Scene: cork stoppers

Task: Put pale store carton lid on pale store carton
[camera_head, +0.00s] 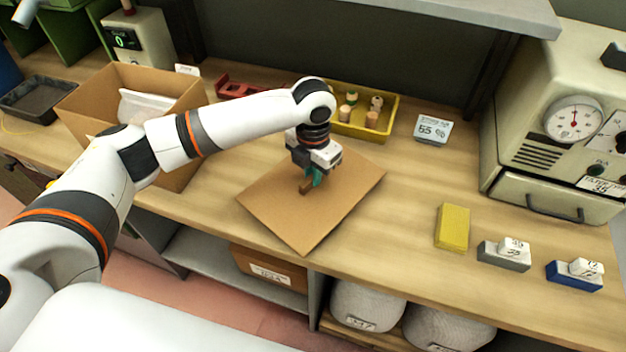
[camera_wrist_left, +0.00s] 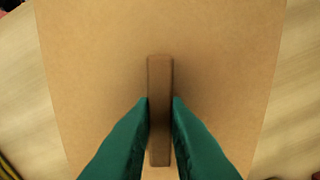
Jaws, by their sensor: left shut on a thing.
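The pale store carton lid (camera_head: 300,222) is a flat tan square with a raised brown bar handle (camera_wrist_left: 159,85). It is over the middle of the bench, its near corner at the front edge; I cannot tell if it touches the bench. My left gripper (camera_head: 309,184) is shut on the bar, and its green fingers (camera_wrist_left: 160,125) pinch both sides of it in the left wrist view. The pale store carton (camera_head: 172,88) stands open-topped at the left, with a white packet (camera_head: 146,106) inside. My left arm passes in front of part of it. My right gripper is not in view.
A yellow tray (camera_head: 391,104) with several corks lies behind the lid. A white label stand (camera_head: 432,129), a yellow block (camera_head: 453,227) and small labelled blocks are to the right. A cream machine (camera_head: 520,181) stands far right, and a dark tray (camera_head: 36,99) lies far left.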

